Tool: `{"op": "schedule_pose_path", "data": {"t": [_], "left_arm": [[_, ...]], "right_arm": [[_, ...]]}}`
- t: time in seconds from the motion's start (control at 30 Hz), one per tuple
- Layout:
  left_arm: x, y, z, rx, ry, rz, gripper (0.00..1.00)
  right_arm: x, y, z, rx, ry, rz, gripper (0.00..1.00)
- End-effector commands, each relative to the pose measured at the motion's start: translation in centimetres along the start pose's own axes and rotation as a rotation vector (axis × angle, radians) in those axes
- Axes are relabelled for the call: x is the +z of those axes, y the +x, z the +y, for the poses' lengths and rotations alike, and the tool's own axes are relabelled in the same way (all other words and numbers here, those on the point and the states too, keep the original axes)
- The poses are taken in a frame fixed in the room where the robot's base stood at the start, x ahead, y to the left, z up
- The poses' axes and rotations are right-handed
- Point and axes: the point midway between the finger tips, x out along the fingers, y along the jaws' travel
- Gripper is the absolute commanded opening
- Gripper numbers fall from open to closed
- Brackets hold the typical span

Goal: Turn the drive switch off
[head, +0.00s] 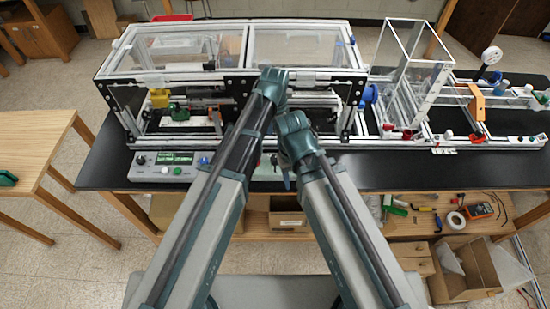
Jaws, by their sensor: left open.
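The control panel (150,178) is a low pale box along the front of the extrusion frame, on the black bench top. Its left part shows a dark knob (141,160), a green-lit display (176,158), a green button (178,171) and a blue knob (204,161). I cannot tell which control is the drive switch; my arms cover the panel's middle. My left gripper (281,170) shows only in small part, low between my two arms, in front of the panel's right end. It is open, and I see nothing held. My right gripper is hidden.
The frame's clear-lidded enclosure (237,75) stands behind the panel. A rail section with a clear box (411,60), an orange bracket (477,101) and a dial gauge (491,56) extends right. Tools and an open carton (465,275) lie below. The bench's front right strip is clear.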

Motion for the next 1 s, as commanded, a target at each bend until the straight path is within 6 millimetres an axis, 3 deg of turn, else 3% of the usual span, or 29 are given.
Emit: {"op": "schedule_pose_path", "data": {"t": [0.03,0.7,1.0], "left_arm": [[0.0,1.3,0.0,0.0,0.0,0.0,0.71],[0.0,10.5,0.0,0.0,0.0,0.0,0.71],[0.0,11.7,0.0,0.0,0.0,0.0,0.71]], "right_arm": [[-0.1,1.3,-0.1,0.0,0.001,0.0,0.5],[-0.6,10.4,-0.9,0.003,-0.014,0.0,0.5],[-0.7,11.6,-1.0,0.003,-0.013,0.0,0.5]]}}
